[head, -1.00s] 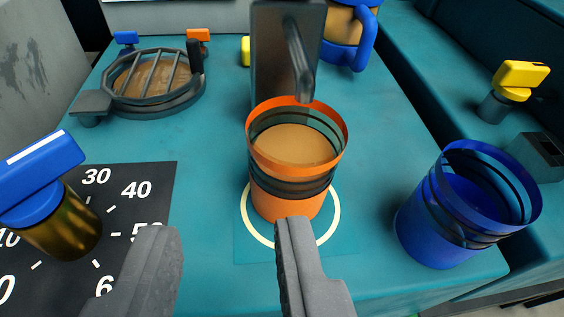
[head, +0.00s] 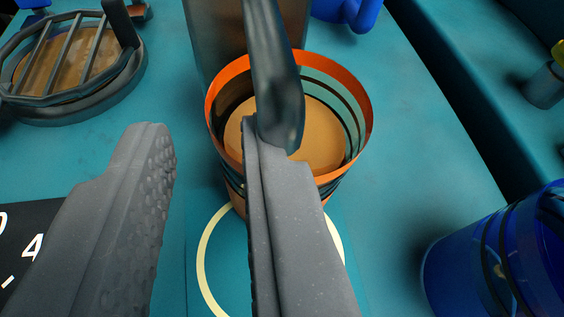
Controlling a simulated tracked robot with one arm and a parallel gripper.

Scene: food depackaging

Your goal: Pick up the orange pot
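I cannot tell whether the right finger touches the pot.
A blue pot (head: 470,262) stands at the lower right. A round grille with bars (head: 75,65) lies at the upper left. Part of a blue object (head: 350,10) shows at the top. A dark dial plate (head: 30,225) is at the lower left.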

